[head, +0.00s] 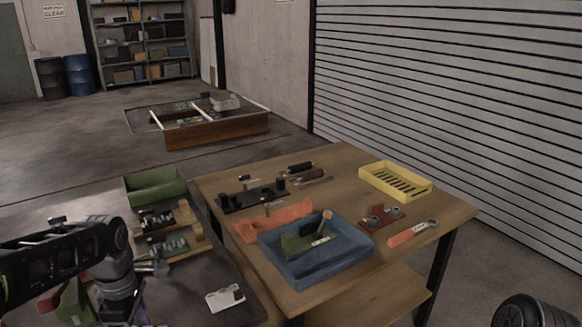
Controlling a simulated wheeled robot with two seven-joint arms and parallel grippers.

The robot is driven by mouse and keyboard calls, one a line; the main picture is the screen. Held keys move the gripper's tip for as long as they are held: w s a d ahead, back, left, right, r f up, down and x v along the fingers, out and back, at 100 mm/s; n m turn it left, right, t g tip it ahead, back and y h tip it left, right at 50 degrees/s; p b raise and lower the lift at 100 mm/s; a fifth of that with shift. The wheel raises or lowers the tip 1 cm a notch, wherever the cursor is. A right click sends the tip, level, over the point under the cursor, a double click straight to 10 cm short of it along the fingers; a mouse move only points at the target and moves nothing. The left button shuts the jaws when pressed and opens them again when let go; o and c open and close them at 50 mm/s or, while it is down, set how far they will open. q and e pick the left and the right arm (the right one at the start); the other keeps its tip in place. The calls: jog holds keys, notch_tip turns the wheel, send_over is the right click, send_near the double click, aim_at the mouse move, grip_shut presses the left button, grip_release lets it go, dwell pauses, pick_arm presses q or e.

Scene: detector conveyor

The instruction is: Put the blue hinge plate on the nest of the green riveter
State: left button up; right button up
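I cannot make out a blue hinge plate for certain. A green block-like body (75,302) at the lower left, partly hidden by my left arm, may be the green riveter; its nest is not clear. Another green piece (295,243), with a wooden-handled tool and a pale label by it, lies in the blue tray (290,275). My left gripper (152,268) is over the dark table at the left, close to the wooden racks (175,254) of small metal parts. Its fingers are too small to tell open from shut. My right gripper is not in view.
A green bin (155,186) stands behind the racks. A white piece (225,297) lies on the dark table. The wooden table (335,160) holds a yellow tray (396,181), a red bracket (382,218), an orange-handled tool (413,233) and dark tools. Its far right corner is clear.

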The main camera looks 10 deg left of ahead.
pick_arm(q)
jog(key=shift+w+m, duration=0.35)
jog(key=shift+m, duration=0.45)
jog(key=w+d+f+m, duration=0.2)
jog(key=w+d+m, duration=0.3)
jog(key=d+m, duration=0.2)
jog(key=w+d+f+m, duration=0.3)
jog(key=w+d+m, duration=0.2)
jog(key=d+m, duration=0.3)
jog(key=m, duration=0.3)
jog(key=shift+d+f+m, duration=0.25)
jog(key=shift+d+m, duration=0.05)
jog(key=shift+m, duration=0.1)
